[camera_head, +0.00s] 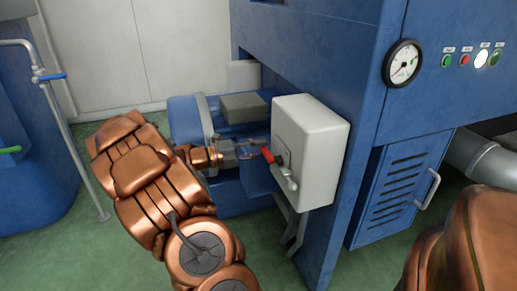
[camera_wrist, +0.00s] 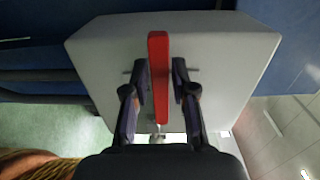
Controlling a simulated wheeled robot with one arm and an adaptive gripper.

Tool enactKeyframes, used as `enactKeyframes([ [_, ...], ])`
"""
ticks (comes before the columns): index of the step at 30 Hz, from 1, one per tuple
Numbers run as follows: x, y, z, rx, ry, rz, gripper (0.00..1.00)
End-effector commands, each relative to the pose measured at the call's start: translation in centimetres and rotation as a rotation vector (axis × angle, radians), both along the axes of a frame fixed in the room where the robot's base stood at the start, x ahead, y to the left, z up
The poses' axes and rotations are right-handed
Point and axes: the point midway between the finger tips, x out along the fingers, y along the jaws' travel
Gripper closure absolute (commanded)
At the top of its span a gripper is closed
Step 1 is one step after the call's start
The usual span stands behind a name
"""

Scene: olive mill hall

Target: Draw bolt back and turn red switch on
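A pale grey switch box (camera_head: 312,145) is fixed to the side of the blue machine. Its red switch (camera_head: 267,154) sticks out from its front face. In the wrist view the red switch (camera_wrist: 158,75) stands upright between the two fingers of my gripper (camera_wrist: 160,72). My gripper (camera_head: 252,149) is open, at the front of the box in the head view. A metal bolt (camera_head: 288,180) sits below the red switch; its end (camera_wrist: 158,137) is partly hidden behind my gripper in the wrist view.
A blue motor housing (camera_head: 184,121) stands behind my gripper. A gauge (camera_head: 402,63) and several small buttons (camera_head: 464,60) are on the machine panel at right. A blue tank (camera_head: 30,150) with a pipe stands at left. Green floor (camera_head: 90,250) is clear in front.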

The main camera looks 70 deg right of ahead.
Motion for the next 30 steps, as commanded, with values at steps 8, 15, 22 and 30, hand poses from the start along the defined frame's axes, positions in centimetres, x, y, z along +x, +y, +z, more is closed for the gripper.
enactKeyframes([
  [8,0.01,0.01,-0.01,0.000,0.000,0.000,1.00],
  [15,0.01,0.01,-0.01,0.000,0.000,0.000,1.00],
  [22,0.02,0.02,0.02,0.000,0.000,0.000,1.00],
  [30,0.59,0.29,0.52,-0.012,-0.012,0.012,1.00],
])
